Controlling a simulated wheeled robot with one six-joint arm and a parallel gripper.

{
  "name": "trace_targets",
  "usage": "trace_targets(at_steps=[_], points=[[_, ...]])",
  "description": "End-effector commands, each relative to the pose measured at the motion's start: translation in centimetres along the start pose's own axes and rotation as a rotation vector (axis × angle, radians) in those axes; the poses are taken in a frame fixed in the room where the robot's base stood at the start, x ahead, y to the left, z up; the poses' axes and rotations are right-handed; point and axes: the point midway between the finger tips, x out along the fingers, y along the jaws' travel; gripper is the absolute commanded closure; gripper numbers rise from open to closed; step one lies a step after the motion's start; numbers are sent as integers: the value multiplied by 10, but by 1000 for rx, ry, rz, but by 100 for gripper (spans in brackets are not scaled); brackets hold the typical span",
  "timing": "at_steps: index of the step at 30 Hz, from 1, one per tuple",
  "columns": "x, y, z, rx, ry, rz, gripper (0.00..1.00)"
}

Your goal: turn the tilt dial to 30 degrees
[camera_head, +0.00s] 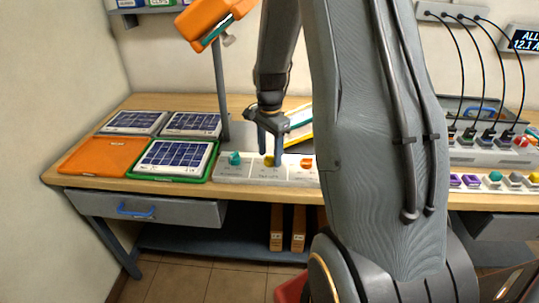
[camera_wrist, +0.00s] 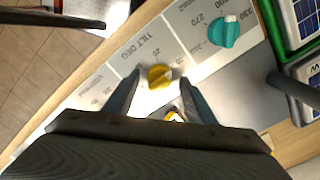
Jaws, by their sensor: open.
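The tilt dial is a yellow knob (camera_wrist: 159,76) on a pale panel (camera_wrist: 130,62) lettered "TILT DEG" in the wrist view. It also shows as a small yellow knob (camera_head: 269,161) in the head view. My gripper (camera_wrist: 158,82) is open, with one finger on each side of the yellow knob and a visible gap to both. In the head view my gripper (camera_head: 270,150) points down at the panel. Part of the dial's scale is hidden, and its exact setting is too small to read.
A teal knob (camera_head: 235,158) and an orange knob (camera_head: 307,163) flank the yellow one. Solar panels (camera_head: 172,158) and an orange tray (camera_head: 98,156) lie to the left. A grey post (camera_head: 220,80) rises behind the panel. Cabled units stand at right.

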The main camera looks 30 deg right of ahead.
Motion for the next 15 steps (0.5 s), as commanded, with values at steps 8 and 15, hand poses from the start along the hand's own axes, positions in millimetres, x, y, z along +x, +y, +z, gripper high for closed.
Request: trace_targets(at_steps=[8,15], points=[[-42,-2,-1,0,2,-5,49],[-67,-1,0,0,1,-3,49]])
